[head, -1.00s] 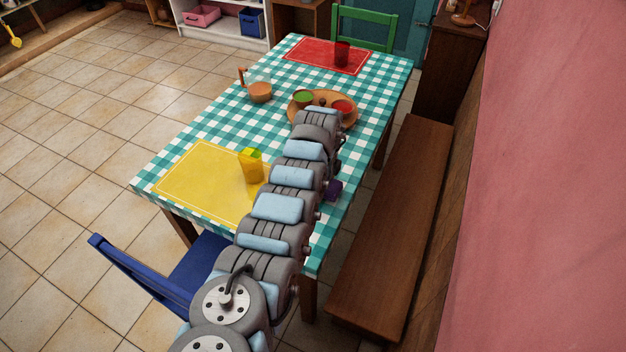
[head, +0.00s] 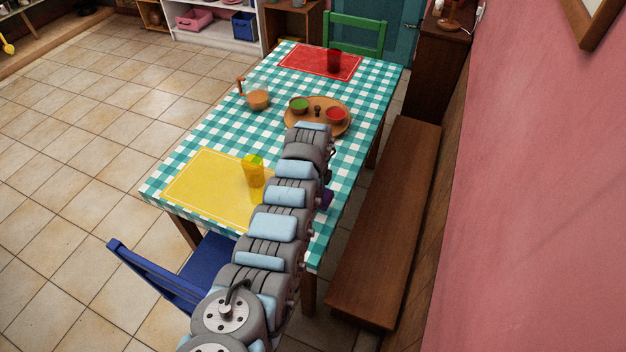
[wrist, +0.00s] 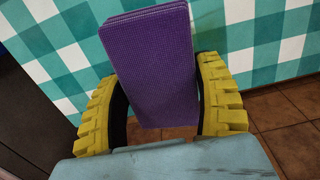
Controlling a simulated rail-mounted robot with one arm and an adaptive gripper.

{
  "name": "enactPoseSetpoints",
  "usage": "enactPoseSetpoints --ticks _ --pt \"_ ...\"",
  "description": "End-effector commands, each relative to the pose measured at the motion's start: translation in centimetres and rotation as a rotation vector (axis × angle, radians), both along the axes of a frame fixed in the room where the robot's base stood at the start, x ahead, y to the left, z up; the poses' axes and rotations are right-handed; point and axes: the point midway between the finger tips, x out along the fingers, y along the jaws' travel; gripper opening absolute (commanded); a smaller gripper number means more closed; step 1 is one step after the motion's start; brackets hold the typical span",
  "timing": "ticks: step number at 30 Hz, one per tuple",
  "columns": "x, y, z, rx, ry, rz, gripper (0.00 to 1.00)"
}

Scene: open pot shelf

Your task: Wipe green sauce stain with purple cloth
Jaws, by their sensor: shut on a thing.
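The folded purple cloth (wrist: 156,65) is between the two yellow fingers of my gripper (wrist: 158,72) in the wrist view. My gripper is shut on it. The cloth is over the edge of the checkered tablecloth, with floor tiles showing below; I cannot tell whether it touches the table. In the head view only a small purple piece (head: 326,199) shows beside my arm near the table's right edge, and my arm hides the gripper. I cannot make out a green sauce stain in either view. A bowl of green sauce (head: 299,104) stands on the round wooden tray (head: 318,101).
The tray also holds a bowl of red sauce (head: 336,115). A yellow glass (head: 254,172) stands on the yellow placemat (head: 205,185), left of my arm. A red glass (head: 334,61) is at the far end. A wooden bench (head: 390,220) runs along the right side; a blue chair (head: 165,276) is at the near left.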

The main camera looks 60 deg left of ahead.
Motion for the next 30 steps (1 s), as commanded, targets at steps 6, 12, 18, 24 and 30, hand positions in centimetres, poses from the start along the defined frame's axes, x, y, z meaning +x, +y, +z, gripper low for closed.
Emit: enactPoseSetpoints --ticks 6,12,18,24,30 --pt "0.1 0.0 2.6 0.002 0.001 -0.002 0.32" --pt "0.3 -0.2 4.2 0.001 0.002 -0.006 0.32" --pt "0.3 -0.3 4.6 0.0 0.004 -0.007 0.32" --pt "0.3 -0.2 4.5 0.0 0.003 -0.007 0.32" --pt "-1.0 1.3 5.2 0.004 0.002 0.055 0.32"
